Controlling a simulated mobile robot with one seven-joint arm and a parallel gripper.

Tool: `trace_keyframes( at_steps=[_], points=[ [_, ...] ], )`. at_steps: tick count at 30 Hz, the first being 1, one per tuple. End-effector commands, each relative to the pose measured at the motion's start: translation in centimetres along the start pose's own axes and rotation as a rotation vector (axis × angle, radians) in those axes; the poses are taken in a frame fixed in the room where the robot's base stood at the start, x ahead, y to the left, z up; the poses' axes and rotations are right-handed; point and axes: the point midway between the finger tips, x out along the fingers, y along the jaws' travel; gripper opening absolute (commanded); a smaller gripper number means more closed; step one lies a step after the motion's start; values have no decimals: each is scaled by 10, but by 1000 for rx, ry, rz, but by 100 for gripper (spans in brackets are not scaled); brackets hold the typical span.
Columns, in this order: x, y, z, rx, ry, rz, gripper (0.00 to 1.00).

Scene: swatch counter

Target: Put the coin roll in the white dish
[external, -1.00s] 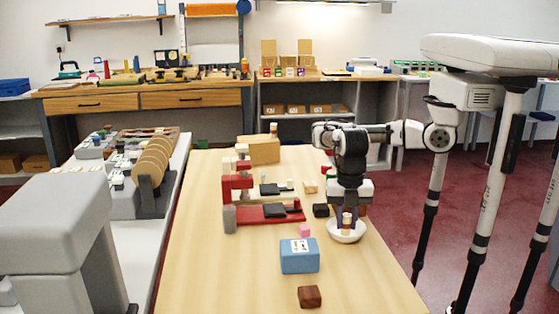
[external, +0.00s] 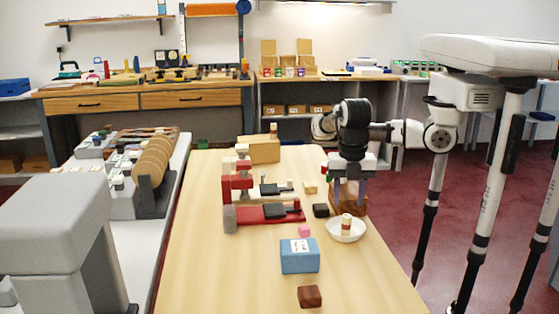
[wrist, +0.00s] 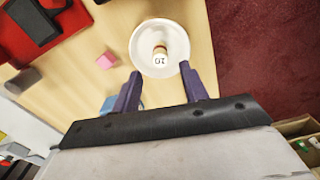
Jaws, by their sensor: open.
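The coin roll (external: 346,222) is a small pale cylinder with a red-brown band. It stands upright inside the white dish (external: 333,236), a shallow round bowl on the right side of the wooden table. In the wrist view the coin roll (wrist: 160,56) shows its marked top, with the white dish (wrist: 142,38) around it. My gripper (external: 347,203) is open and empty, above and behind the dish in the external view. In the wrist view my gripper (wrist: 160,82) has its two purple fingers wide apart, with nothing between them.
A blue box (external: 299,262) and a dark brown block (external: 310,296) lie nearer the front. A pink cube (external: 304,231), a black block (external: 321,210) and a red stand (external: 268,215) are left of the dish. A wooden block (external: 354,201) is behind it. The front right table is bare.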

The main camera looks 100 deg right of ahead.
Motion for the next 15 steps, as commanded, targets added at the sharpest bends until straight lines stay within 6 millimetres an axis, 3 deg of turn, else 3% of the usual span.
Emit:
trace_keyframes(
  at_steps=[6,15],
  points=[
    [-38,1,0,2,-2,4,44],
    [-51,0,0,0,-1,1,44]
  ],
)
